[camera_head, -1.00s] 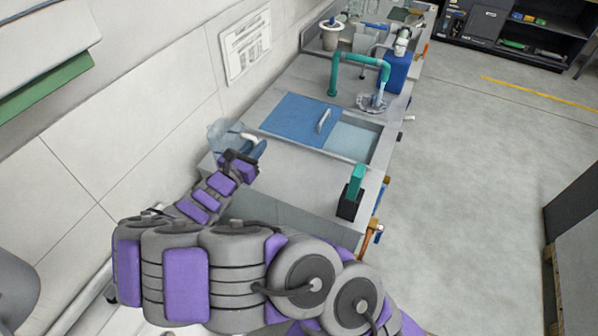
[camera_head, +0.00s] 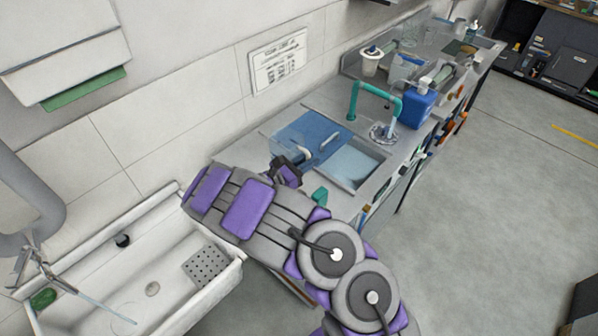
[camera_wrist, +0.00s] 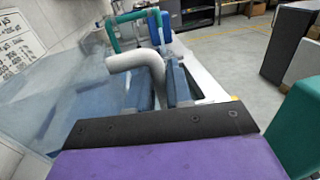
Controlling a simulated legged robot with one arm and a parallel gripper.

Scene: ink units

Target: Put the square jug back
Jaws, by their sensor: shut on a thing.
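The clear square jug (camera_head: 279,144) shows in the head view beyond my gripper, partly overlapping the blue sink cover in the picture. Its pale curved handle (camera_head: 304,153) points right. In the wrist view the see-through jug body (camera_wrist: 75,105) fills the left side, and its whitish handle (camera_wrist: 142,60) stands between the dark blue fingers. My gripper (camera_head: 288,168) is shut on the jug by this handle. I cannot tell whether the jug's base touches the counter.
The blue cover (camera_head: 307,130) lies over part of the sink beside a teal tap (camera_head: 378,97). A teal-topped item (camera_head: 320,197) stands close right of my arm. A white basin (camera_head: 150,265) lies at lower left.

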